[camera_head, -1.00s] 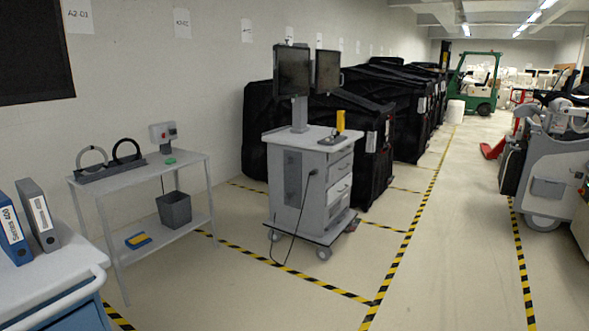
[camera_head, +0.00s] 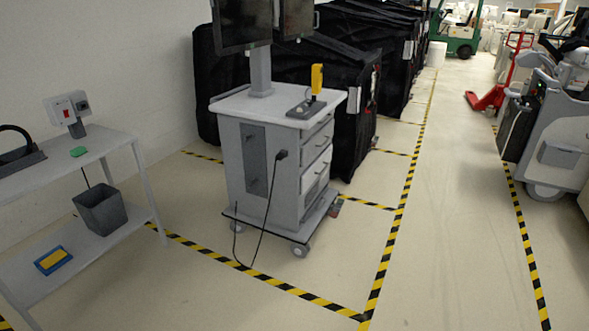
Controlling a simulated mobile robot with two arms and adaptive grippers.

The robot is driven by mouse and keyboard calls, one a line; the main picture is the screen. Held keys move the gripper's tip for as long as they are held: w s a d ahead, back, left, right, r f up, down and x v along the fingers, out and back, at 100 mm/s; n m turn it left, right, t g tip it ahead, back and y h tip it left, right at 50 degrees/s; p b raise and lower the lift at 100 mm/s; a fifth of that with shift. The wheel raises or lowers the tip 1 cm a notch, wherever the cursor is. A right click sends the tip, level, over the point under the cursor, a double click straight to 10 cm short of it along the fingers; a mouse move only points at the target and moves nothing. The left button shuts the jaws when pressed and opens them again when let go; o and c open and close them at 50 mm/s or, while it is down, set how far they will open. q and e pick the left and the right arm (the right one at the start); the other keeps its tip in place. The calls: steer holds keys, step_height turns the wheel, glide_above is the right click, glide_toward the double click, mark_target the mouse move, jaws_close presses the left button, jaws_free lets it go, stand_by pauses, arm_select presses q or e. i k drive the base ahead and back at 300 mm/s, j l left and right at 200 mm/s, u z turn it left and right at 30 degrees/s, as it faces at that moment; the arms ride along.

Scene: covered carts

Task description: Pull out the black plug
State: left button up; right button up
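A thin black cable (camera_head: 265,218) hangs from the plug, loops near the floor and runs back to the cart's base. The plug looks seated in the cart's side, but it is too small to see the socket. Neither of my grippers shows in the head view.
A yellow scanner (camera_head: 317,80) on its stand and two dark monitors (camera_head: 240,22) are on the cart. A white table (camera_head: 100,146) with a grey bin (camera_head: 100,210) stands left. Black covered carts (camera_head: 350,110) stand behind. Open floor lies in front and right, marked with striped tape (camera_head: 385,258).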

mark_target(280, 156)
steer(key=i+u, duration=0.15)
steer(key=i, duration=0.35)
steer(key=i+j, duration=0.3)
steer(key=i+j+z, duration=0.15)
steer(key=i+j, duration=0.5)
steer(key=j, duration=0.15)
steer(key=i+j+z, duration=0.1)
steer(key=i+j, duration=0.15)
steer(key=j, duration=0.15)
steer(key=i+j+z, duration=0.1)
steer(key=i+j, duration=0.45)
steer(key=j, duration=0.3)
steer(key=i+j+z, duration=0.15)
steer(key=i+j, duration=0.4)
steer(key=j, duration=0.3)
